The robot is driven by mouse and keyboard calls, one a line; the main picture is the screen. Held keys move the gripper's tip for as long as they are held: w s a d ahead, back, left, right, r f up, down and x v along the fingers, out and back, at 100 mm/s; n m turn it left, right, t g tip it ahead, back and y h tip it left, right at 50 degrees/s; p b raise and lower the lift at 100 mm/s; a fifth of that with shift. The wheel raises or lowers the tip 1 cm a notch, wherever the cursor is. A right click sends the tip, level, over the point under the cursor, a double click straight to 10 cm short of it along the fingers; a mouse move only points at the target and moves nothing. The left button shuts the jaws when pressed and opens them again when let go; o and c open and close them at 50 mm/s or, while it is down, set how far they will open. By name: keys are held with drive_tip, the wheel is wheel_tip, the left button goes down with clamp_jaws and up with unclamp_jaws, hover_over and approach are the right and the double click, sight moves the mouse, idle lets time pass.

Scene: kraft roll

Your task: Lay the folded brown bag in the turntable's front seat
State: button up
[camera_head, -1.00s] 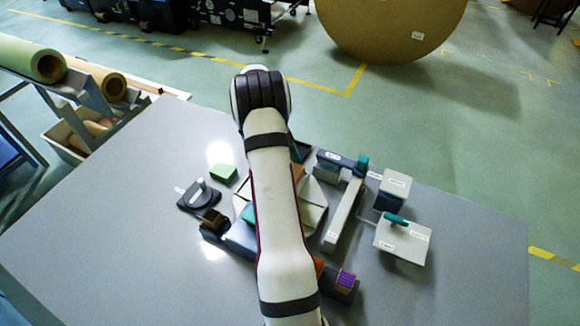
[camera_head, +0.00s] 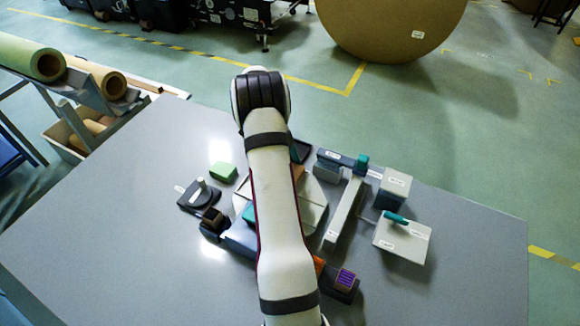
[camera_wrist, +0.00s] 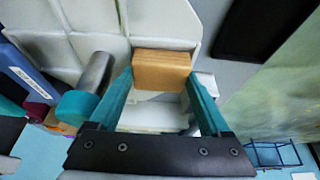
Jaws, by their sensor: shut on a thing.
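The folded brown bag (camera_wrist: 162,70) shows in the wrist view as a small tan block between the teal fingertips of my gripper (camera_wrist: 160,84). My gripper is shut on it. The pale turntable (camera_wrist: 75,50) with raised dividers lies behind and left of the bag; I cannot tell whether the bag touches it. In the head view the turntable (camera_head: 312,205) is largely covered by my arm, and my fingertips are hidden there. Which seat the bag is over cannot be told.
A teal-ended grey cylinder (camera_wrist: 84,96) stands close left of my gripper. In the head view, a green block (camera_head: 223,172), a dark stand (camera_head: 200,196), a long grey bar (camera_head: 343,212) and a teal-handled box (camera_head: 402,238) surround the turntable. The table's left part is clear.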

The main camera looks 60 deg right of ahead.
drive_tip(key=shift+f, duration=0.4)
drive_tip(key=o, duration=1.3)
drive_tip(key=v, duration=1.6)
drive_tip(key=w+a+r+n+t, duration=0.1)
drive_tip(key=a+r+n, duration=0.15)
drive_tip(key=a, duration=0.25)
drive_tip(key=w+a+r+n, duration=0.1)
drive_tip(key=a+r+n, duration=0.1)
drive_tip(key=a+n, duration=0.3)
drive_tip(key=w+a+r+n+t, duration=0.1)
drive_tip(key=w+a+r+n, duration=0.15)
drive_tip(key=a, duration=0.35)
drive_tip(key=s+a+n+t, duration=0.1)
drive_tip(key=s+a+n, duration=0.35)
drive_tip(key=a, duration=0.25)
drive_tip(key=s+a+n+y, duration=0.1)
drive_tip(key=s+a+n, duration=0.2)
drive_tip(key=a+n, duration=0.3)
drive_tip(key=s+a+n+t, duration=0.1)
drive_tip(key=s+a+n, duration=0.3)
drive_tip(key=a, duration=0.5)
drive_tip(key=s+a+f+n, duration=0.1)
drive_tip(key=s+n, duration=0.1)
drive_tip(key=s+a+f+n, duration=0.1)
drive_tip(key=s+a+n, duration=0.1)
drive_tip(key=s+a+f+n, duration=0.1)
drive_tip(key=s+a+n, duration=0.1)
drive_tip(key=s, duration=0.1)
drive_tip(key=shift+y, duration=0.4)
